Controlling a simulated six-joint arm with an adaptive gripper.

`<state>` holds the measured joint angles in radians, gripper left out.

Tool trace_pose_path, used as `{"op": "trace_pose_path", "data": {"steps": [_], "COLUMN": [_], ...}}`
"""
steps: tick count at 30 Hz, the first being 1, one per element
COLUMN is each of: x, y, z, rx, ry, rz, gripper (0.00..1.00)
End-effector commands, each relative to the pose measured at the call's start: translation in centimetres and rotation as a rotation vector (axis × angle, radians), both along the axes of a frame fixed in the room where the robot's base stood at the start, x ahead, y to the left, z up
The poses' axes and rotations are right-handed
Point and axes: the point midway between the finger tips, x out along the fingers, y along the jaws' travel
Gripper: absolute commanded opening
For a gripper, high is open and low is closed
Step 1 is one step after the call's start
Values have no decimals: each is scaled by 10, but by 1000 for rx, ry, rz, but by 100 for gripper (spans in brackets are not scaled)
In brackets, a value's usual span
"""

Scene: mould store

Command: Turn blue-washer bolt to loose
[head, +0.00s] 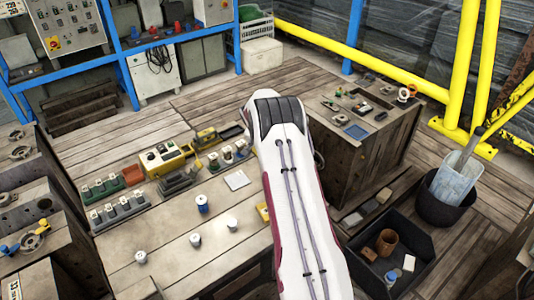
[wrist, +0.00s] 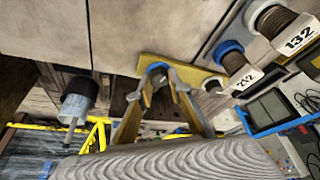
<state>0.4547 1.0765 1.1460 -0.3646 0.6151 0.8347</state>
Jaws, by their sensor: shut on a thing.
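My gripper (wrist: 160,80) shows in the wrist view with its two yellowish fingers closed around a small part at a yellow plate (wrist: 198,76). A blue arc, which I take as the washer of the blue-washer bolt (wrist: 157,67), shows between the fingertips. The bolt's head is mostly hidden by the fingers, so its turn angle cannot be told. In the head view my white arm covers the gripper and the bolt; only an edge of the yellow plate (head: 263,212) shows beside the arm.
A black bin (head: 425,262) is at right.

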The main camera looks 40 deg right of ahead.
Motion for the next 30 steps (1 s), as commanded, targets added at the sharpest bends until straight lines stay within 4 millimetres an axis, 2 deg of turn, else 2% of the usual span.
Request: {"op": "trace_pose_path", "data": {"steps": [30], "x": [-2], "y": [-3], "z": [0], "rx": [0], "ry": [-2], "rz": [441], "gripper": [0]}}
